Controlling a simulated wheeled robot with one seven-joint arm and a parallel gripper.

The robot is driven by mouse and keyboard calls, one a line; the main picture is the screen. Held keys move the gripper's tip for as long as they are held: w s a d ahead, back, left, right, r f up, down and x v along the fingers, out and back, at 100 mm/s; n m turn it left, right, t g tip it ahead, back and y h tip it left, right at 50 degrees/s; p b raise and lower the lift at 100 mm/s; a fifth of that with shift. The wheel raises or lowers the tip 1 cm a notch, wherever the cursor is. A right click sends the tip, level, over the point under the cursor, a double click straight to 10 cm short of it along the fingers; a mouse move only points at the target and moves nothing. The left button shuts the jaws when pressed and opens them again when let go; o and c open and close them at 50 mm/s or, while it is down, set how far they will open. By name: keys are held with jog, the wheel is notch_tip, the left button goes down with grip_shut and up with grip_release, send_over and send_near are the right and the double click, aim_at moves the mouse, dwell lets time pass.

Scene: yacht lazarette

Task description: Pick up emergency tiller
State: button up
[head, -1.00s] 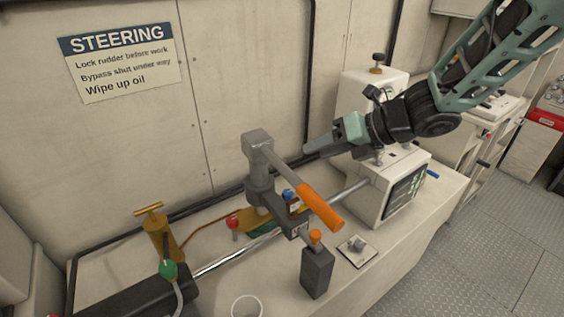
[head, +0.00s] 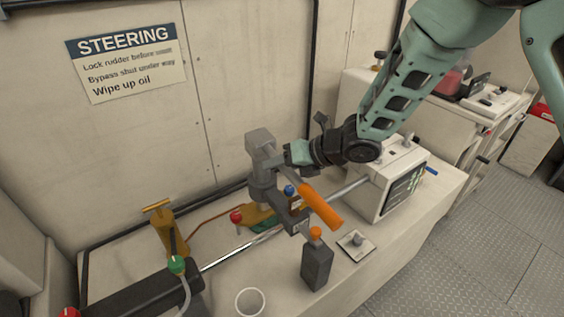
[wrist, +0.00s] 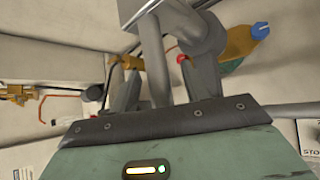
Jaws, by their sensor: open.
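The emergency tiller shows in the head view as a grey shaft with an orange handle (head: 321,206), sloping down to the right from a grey head (head: 262,146) on an upright post. My gripper (head: 290,158) is just right of the tiller head, by the upper end of the shaft, partly hidden. In the wrist view, a grey bar (wrist: 153,60), seemingly the tiller shaft, runs between my gripper's spread fingers (wrist: 165,85). I cannot tell whether either finger touches it. The orange handle is not visible in the wrist view.
A dark grey bottle with an orange cap (head: 316,266) stands below the handle. A white instrument box (head: 392,165) is to the right, under my arm.

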grip_shut()
jog(key=shift+a, duration=0.1)
jog(key=shift+r, duration=0.1)
